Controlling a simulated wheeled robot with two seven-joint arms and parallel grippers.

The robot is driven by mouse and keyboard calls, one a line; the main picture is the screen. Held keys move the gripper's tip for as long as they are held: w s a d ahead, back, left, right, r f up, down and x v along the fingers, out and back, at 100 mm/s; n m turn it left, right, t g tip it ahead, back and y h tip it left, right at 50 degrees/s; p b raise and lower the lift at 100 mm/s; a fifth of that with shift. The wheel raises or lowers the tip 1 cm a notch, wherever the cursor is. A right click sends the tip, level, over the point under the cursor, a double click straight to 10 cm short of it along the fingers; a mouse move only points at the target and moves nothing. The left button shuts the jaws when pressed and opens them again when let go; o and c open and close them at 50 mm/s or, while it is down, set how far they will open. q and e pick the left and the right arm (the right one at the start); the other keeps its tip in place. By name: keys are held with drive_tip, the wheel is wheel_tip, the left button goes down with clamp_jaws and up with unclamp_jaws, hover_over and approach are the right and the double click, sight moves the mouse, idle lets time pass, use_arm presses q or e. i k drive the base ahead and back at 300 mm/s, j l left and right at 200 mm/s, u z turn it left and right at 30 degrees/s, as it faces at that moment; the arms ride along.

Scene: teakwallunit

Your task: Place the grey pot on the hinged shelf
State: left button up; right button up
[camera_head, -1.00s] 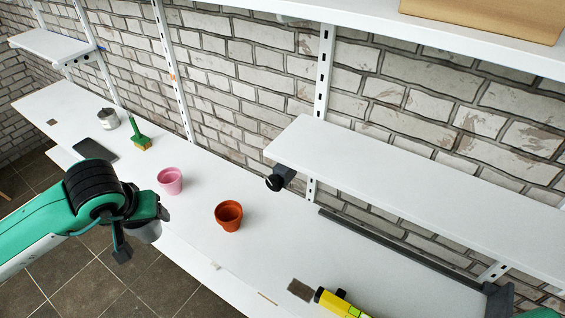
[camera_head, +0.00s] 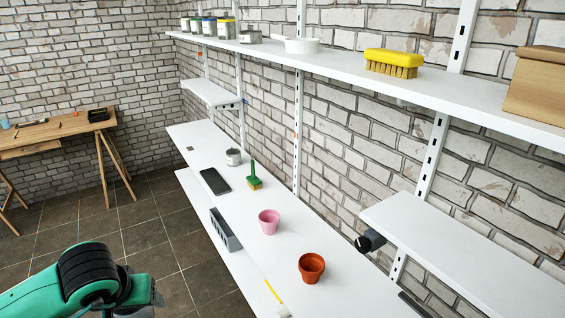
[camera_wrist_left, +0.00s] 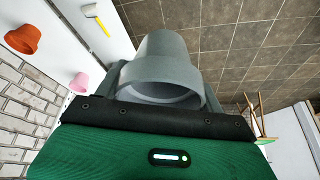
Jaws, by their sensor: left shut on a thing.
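The grey pot (camera_wrist_left: 168,60) is held between the fingers of my left gripper (camera_wrist_left: 163,82) in the left wrist view, with its wide rim towards the camera. In the head view my left gripper (camera_head: 148,298) is at the lower left, over the floor and left of the shelves; the pot is mostly out of frame there. A white shelf (camera_head: 465,250) juts out at the right, level and empty where visible, with a dark knob (camera_head: 370,241) at its left corner. I cannot tell for certain which shelf is hinged. My right gripper is not in view.
The long lower shelf holds an orange pot (camera_head: 311,268), a pink pot (camera_head: 269,222), a green brush (camera_head: 254,178), a dark tablet (camera_head: 215,181) and a tin (camera_head: 233,157). A yellow brush (camera_head: 393,63) and cardboard box (camera_head: 538,87) stand on the upper shelf.

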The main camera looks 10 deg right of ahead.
sight(486, 275)
drive_tip(key=k+z, duration=0.15)
drive_tip(key=z, duration=0.2)
drive_tip(key=k+l+z, duration=0.15)
drive_tip(key=z, duration=0.25)
